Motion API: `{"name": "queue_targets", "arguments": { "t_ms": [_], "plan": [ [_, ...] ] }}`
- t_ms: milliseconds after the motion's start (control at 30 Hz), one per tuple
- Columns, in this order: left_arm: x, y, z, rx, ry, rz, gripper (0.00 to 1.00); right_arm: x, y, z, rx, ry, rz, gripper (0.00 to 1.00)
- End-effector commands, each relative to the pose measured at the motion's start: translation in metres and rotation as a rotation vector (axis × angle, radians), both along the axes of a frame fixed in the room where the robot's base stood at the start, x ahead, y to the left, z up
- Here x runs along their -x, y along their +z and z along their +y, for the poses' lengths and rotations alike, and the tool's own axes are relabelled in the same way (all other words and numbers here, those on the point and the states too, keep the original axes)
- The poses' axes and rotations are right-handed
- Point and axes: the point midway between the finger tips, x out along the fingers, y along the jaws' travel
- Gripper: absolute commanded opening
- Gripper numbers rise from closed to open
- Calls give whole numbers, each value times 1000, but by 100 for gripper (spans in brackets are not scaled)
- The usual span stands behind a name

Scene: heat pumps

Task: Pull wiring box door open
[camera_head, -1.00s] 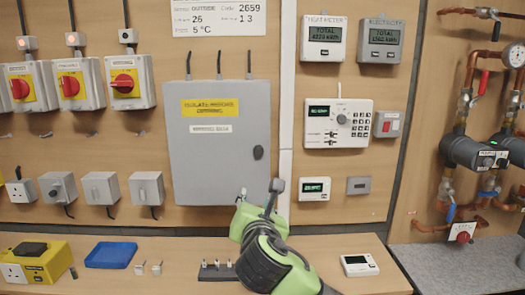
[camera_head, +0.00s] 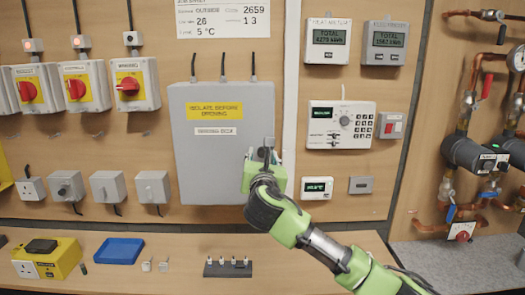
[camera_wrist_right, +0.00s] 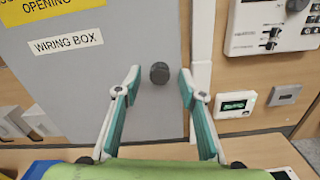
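The grey wiring box (camera_head: 221,165) hangs on the wall with its door closed, carrying a yellow "isolate before opening" label (camera_head: 213,109). Its dark round knob (camera_wrist_right: 159,73) is near the door's right edge in the right wrist view; in the head view my gripper hides most of it. My right gripper (camera_wrist_right: 156,82) is open, one finger on either side of the knob in the picture and apart from it. It also shows in front of the box's lower right in the head view (camera_head: 262,158). My left gripper is not in view.
A white vertical trunking (camera_head: 290,120) runs just right of the box. Right of it are a control panel (camera_head: 339,125) and a small display (camera_head: 317,188). The bench below holds a blue tray (camera_head: 118,251), a yellow socket box (camera_head: 47,259) and a small terminal strip (camera_head: 228,267).

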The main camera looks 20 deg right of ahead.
Motion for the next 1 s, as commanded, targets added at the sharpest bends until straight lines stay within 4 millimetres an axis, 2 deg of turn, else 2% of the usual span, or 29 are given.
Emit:
{"name": "queue_targets", "arguments": {
  "t_ms": [200,500,633,667,1000],
  "plan": [
    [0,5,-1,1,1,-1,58,-14,0,-4,1,-1,0,37],
    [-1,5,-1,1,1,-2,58,-16,0,-4,0,0,0,37],
    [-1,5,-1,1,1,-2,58,-16,0,-5,0,0,0,3],
    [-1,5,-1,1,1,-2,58,-16,0,-5,0,0,0,0],
    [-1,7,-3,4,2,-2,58,-14,0,-3,-1,-21,1,0]
  ]
}}
